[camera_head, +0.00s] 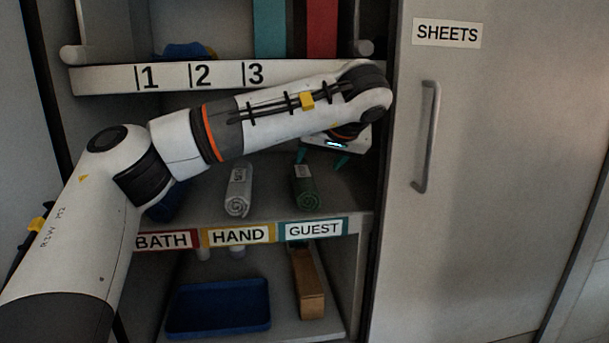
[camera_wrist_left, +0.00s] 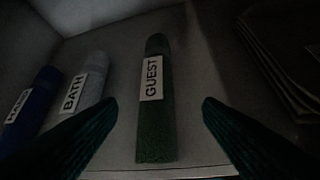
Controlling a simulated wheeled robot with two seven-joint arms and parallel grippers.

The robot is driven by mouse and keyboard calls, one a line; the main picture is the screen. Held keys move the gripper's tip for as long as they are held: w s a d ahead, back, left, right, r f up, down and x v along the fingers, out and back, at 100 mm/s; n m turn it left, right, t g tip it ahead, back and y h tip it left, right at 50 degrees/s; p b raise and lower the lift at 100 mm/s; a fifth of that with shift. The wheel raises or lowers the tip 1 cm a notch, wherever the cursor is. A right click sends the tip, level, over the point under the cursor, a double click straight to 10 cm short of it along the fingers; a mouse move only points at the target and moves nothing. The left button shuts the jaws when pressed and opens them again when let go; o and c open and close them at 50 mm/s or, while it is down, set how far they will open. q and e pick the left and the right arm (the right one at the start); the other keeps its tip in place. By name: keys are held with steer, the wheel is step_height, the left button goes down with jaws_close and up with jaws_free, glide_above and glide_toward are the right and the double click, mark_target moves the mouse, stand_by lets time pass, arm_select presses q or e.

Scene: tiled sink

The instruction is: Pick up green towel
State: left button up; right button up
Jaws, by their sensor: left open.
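The green towel (camera_head: 305,188) is a tight roll lying on the middle shelf above the teal GUEST label. In the left wrist view the green towel (camera_wrist_left: 155,125) lies lengthwise, with a white GUEST tag on it. My left gripper (camera_head: 321,159) is open and empty, just above and behind the roll in the head view. In the wrist view its fingers (camera_wrist_left: 160,103) show on either side of the towel, with gaps on both sides. Whether they are down at its height is hard to tell. My right gripper is not in view.
A white rolled towel (camera_head: 239,190) and a dark blue one (camera_wrist_left: 32,105) lie left of the green one. The shelf edge (camera_head: 350,226) carries labels. A shut SHEETS door (camera_head: 500,150) stands right. Below are a blue tray (camera_head: 220,307) and a wooden box (camera_head: 308,285).

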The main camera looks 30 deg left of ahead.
mark_target(307, 174)
arm_select(q)
steer(key=p+x, duration=0.1)
steer(key=x, duration=0.3)
steer(key=shift+s+a+f, duration=0.1)
steer(key=shift+s+a, duration=0.05)
steer(key=shift+a, duration=0.05)
steer(key=shift+w+a+f, duration=0.3)
steer(key=shift+w+f, duration=0.1)
steer(key=shift+f, duration=0.05)
steer(key=p+x, duration=0.1)
steer(key=x, duration=0.3)
steer(key=shift+a+p, duration=0.3)
steer(key=shift+p, duration=0.05)
steer(key=shift+w+a+f, duration=0.15)
steer(key=shift+w+f, duration=0.05)
steer(key=shift+f, duration=0.15)
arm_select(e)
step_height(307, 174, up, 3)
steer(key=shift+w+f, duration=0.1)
arm_select(q)
steer(key=shift+c, duration=0.3)
steer(key=shift+r, duration=0.1)
steer(key=c, duration=0.7)
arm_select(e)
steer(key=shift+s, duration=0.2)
